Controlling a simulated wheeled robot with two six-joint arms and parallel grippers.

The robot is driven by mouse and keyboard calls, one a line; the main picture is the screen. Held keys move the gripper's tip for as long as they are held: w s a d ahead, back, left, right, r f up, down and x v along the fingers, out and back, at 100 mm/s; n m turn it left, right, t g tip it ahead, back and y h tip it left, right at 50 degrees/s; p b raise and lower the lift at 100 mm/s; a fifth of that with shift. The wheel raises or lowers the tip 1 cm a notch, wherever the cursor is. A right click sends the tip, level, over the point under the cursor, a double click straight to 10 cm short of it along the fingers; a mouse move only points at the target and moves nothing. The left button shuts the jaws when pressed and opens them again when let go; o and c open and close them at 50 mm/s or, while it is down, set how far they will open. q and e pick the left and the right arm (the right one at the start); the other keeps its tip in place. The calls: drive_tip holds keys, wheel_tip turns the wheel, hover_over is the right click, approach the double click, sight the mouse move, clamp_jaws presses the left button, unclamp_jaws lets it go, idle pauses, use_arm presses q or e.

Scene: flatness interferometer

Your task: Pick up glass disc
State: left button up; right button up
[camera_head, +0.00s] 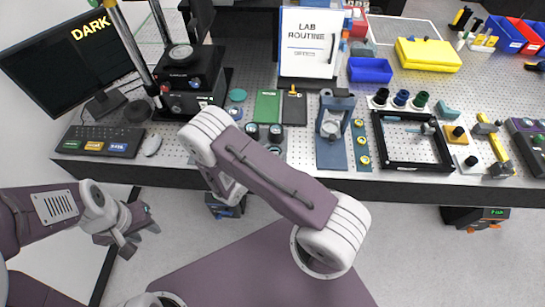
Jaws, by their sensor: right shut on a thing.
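I cannot pick out the glass disc with certainty. Small round pieces in dark holders (275,132) stand near the front of the perforated board, just right of my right arm. An upright mount with a round, glassy face (332,125) stands further right. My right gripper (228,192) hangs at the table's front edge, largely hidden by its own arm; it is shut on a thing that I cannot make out. My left gripper (140,239) is off the table at the lower left, fingers apart and empty.
A black column instrument (190,85), monitor (70,70) and keyboard (102,135) fill the left. A lab routine sign (308,40), blue tray (370,70), yellow case (428,54) and black square frame (412,165) stand on the board (440,95).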

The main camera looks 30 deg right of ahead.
drive_tip(key=s+d+r, duration=0.5)
drive_tip(key=d+r, duration=0.3)
drive_tip(key=d, duration=0.2)
drive_tip(key=shift+d+r, duration=0.25)
drive_tip(key=shift+d, duration=0.1)
drive_tip(key=shift+w+f, duration=0.1)
